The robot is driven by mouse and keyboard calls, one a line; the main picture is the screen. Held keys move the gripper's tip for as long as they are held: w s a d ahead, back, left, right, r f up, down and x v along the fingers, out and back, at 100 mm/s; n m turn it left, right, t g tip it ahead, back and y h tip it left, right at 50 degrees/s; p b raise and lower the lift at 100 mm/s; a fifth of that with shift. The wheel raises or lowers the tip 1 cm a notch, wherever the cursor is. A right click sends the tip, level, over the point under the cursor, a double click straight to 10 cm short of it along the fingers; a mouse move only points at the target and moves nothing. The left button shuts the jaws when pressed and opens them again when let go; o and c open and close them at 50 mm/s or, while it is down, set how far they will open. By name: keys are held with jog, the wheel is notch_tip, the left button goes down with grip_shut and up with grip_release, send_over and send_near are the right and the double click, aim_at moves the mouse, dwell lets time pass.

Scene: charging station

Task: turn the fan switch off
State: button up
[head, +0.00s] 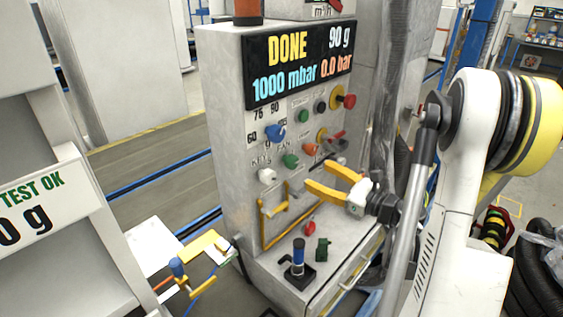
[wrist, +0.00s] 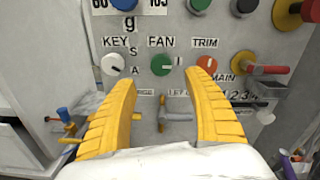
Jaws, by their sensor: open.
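The fan switch is a round green knob on the grey panel, under the FAN label. It shows in the wrist view (wrist: 161,65) and in the head view (head: 290,160). A pale mark shows on its face, toward the right in the wrist view. My gripper has yellow fingers. In the head view my gripper (head: 317,177) is in front of the panel, to the right of and a little below the knob. In the wrist view my gripper (wrist: 160,78) is open and empty, its fingertips on either side of the knob and slightly below it. I see no contact.
A white knob (wrist: 119,47) is left of the fan switch and an orange trim knob (wrist: 207,64) right. A red-handled main switch (wrist: 264,69) sticks out farther right. A display (head: 298,63) reads DONE.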

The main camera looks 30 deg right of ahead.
aim_at(295, 163)
jog(key=b+x, duration=0.2)
jog(key=x, duration=0.8)
jog(key=shift+w, duration=0.35)
jog(key=c, duration=1.2)
